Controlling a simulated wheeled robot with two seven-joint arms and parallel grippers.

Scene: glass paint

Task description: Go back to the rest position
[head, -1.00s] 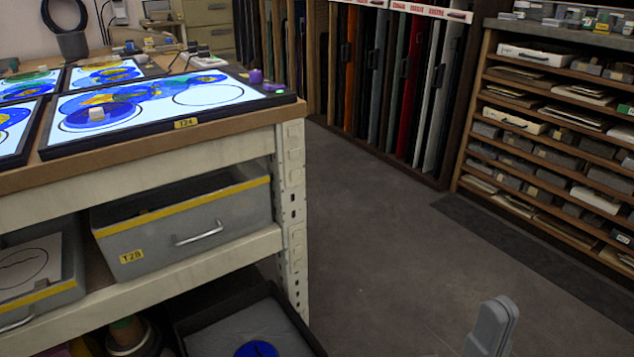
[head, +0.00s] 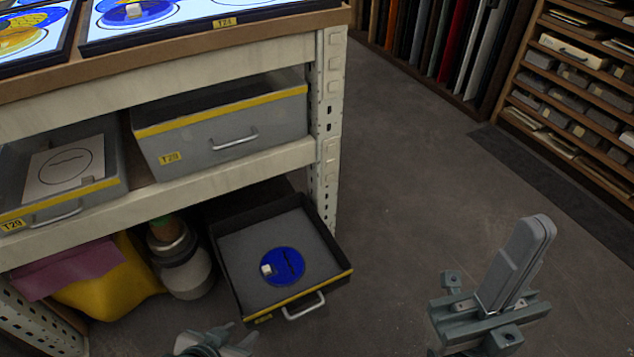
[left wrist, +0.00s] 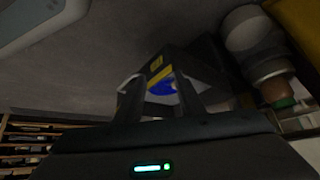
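In the head view my left gripper (head: 212,343) is at the bottom edge, just in front of the open lower drawer, and is partly cut off. In the left wrist view the two fingers of my left gripper (left wrist: 158,92) stand apart with nothing held between them. Beyond them show the drawer and the blue disc (left wrist: 162,82). In the head view my right gripper (head: 500,290) is low on the right, over bare floor; its fingers cannot be told apart. The blue disc (head: 283,266) lies flat in the open drawer (head: 232,245), with a small white block on it.
A metal shelf unit (head: 326,150) with a bench top holds lit panels with painted glass (head: 130,8). A metal canister (head: 182,265) stands left of the open drawer. The floor to the right is clear.

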